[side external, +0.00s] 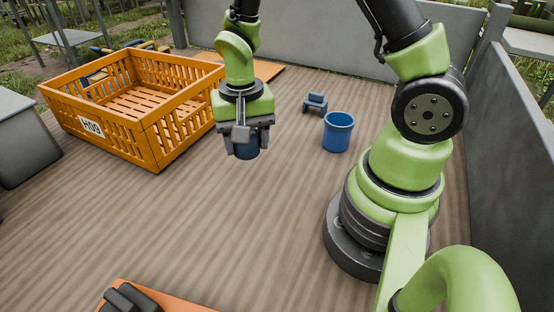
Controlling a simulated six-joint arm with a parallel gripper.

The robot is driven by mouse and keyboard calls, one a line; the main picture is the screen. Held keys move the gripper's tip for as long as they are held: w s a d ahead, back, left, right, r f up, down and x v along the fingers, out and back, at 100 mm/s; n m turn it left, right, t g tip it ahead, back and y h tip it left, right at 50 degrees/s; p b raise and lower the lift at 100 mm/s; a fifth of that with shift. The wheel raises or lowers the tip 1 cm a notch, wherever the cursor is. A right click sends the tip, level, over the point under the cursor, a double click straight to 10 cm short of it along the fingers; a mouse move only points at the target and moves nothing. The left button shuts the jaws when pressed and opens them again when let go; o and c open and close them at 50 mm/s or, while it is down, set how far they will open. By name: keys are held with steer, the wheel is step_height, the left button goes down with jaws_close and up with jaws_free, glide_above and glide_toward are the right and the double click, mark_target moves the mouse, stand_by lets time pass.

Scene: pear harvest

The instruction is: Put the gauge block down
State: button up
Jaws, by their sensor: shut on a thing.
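My gripper (246,140) is left of the picture's middle, pointing down, with its jaws shut on a dark blue piece, the gauge block (247,151). Only the lower part of the block shows between and below the fingers; the rest is hidden by them. The block appears to be above the plank floor, but I cannot tell the exact gap. The gripper is just right of the orange crate and left of the blue bucket.
The orange slatted crate (157,146) looks empty. The plank floor (220,225) between is clear.

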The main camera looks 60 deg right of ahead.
mark_target(282, 156)
steer(key=s+d+m, duration=0.1)
steer(key=d+m, duration=0.8)
steer(key=d, duration=0.3)
steer(key=shift+m, duration=0.4)
steer(key=f, duration=1)
steer(key=shift+s+d, duration=0.15)
steer(key=shift+s, duration=0.05)
steer(key=o, duration=0.9)
steer(key=shift+f, duration=0.1)
steer(key=shift+o, duration=0.2)
